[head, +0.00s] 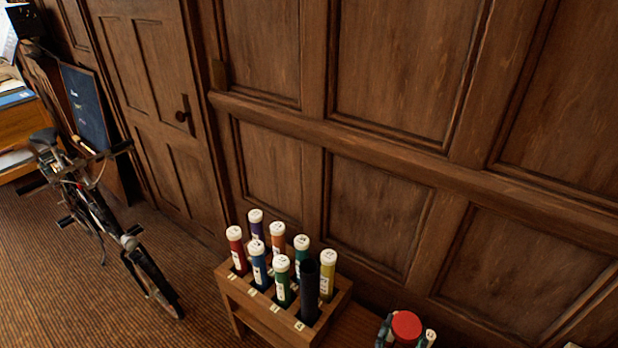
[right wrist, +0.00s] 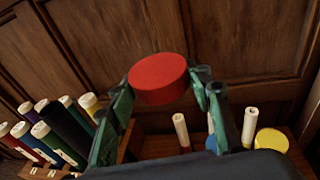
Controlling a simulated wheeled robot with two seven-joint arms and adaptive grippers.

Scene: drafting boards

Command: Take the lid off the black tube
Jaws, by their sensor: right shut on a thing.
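The black tube (head: 310,295) stands in the front right of a wooden rack, and no lid shows on its top. It also shows in the right wrist view (right wrist: 68,130), at the left. A red round lid (head: 406,325) is in my right gripper (head: 404,334), to the right of the rack and apart from the tube. In the right wrist view the two green fingers are shut on the lid (right wrist: 158,80), one on each side. My left gripper is not in view.
The wooden rack (head: 272,320) holds several coloured tubes with white lids close around the black one. A panelled wall (head: 390,215) stands behind. In the right wrist view, white rolls (right wrist: 181,130) and a yellow disc (right wrist: 271,140) lie beyond the gripper. A bicycle (head: 130,240) stands at left.

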